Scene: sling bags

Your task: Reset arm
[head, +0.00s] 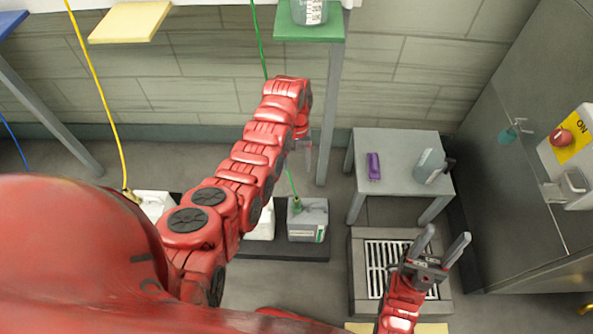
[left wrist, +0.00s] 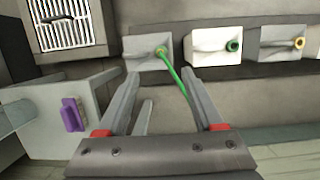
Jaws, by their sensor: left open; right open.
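My left arm reaches up across the middle of the head view. Its gripper (head: 308,150) hangs near the green stand's leg, partly hidden by the wrist. In the left wrist view, the left gripper (left wrist: 163,92) has its fingers apart with nothing held. A green hose (left wrist: 176,75) shows in the gap between them, running to a grey container (left wrist: 147,52). That container also shows in the head view (head: 307,222). My right gripper (head: 442,245) is open and empty, fingers pointing up over the floor grate's right side.
A grey table (head: 400,142) at right holds a purple object (head: 373,166) and a grey jug (head: 432,165). A floor grate (head: 358,292) lies before it. A red button (head: 562,136) marked ON is at far right. A green stand (head: 335,70) stands behind.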

